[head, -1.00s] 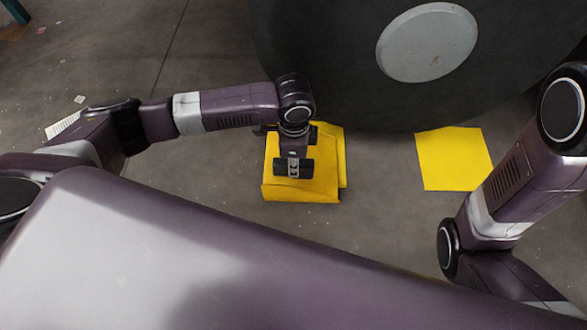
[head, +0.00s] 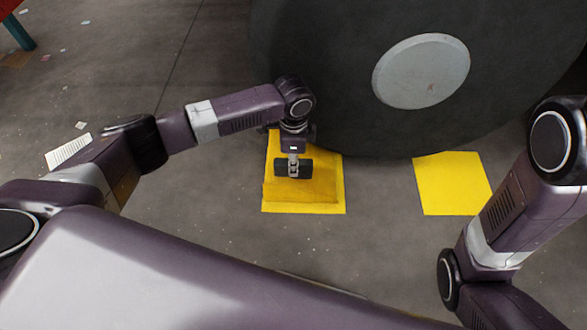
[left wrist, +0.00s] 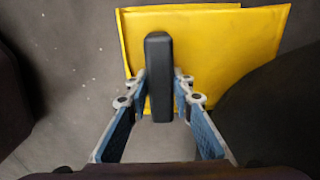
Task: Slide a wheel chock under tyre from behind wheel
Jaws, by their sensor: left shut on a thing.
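The large dark tyre (head: 330,80) with a grey hub stands at the top of the head view. The yellow wheel chock (head: 310,194) is in front of its lower left side, over a flat yellow floor square (head: 303,209). My left gripper (head: 293,167) is above the chock and shut on its black handle. In the left wrist view the black handle (left wrist: 157,60) is between the fingers, with the yellow chock (left wrist: 215,45) beyond it. I cannot tell whether the chock touches the tyre or the floor. My right gripper is not in view.
A second yellow square (head: 452,185) lies on the floor to the right, by the tyre. My right arm is beside it. The grey floor between the squares is clear. A white paper or grate (head: 68,151) lies at the left.

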